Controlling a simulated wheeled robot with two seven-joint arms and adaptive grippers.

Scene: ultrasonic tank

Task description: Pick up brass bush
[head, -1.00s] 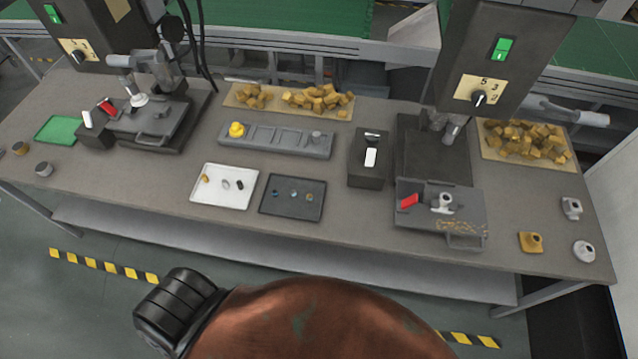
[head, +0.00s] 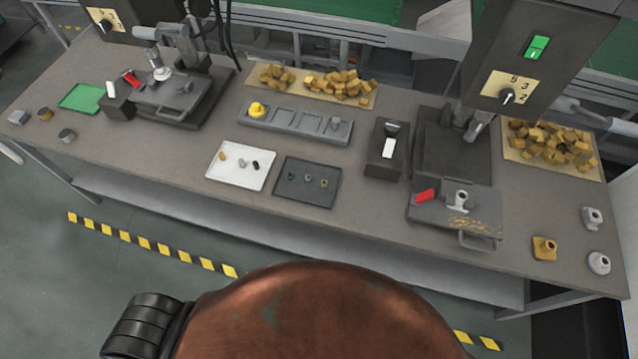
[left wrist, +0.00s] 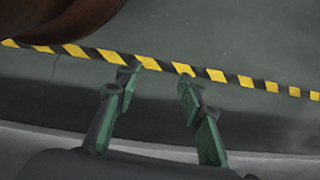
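A small brass-coloured piece (head: 222,156) lies at the left in the white tray (head: 226,184), beside a grey and a dark piece. Another small piece with a brass tint (head: 323,183) lies at the right in the dark tray (head: 300,199). Both are too small to tell which is a bush. My left gripper (left wrist: 158,82) shows in the left wrist view with its two green-grey fingers apart and nothing between them. It hangs over the floor, away from the bench top. My right gripper is in neither view.
The bench (head: 190,140) carries a grey slotted holder (head: 293,124) with a yellow part, a black switch box (head: 386,150) and two press stations. Larger brass-coloured (head: 545,247) and grey parts stand at the right end. A striped floor line (head: 150,247) runs before the bench.

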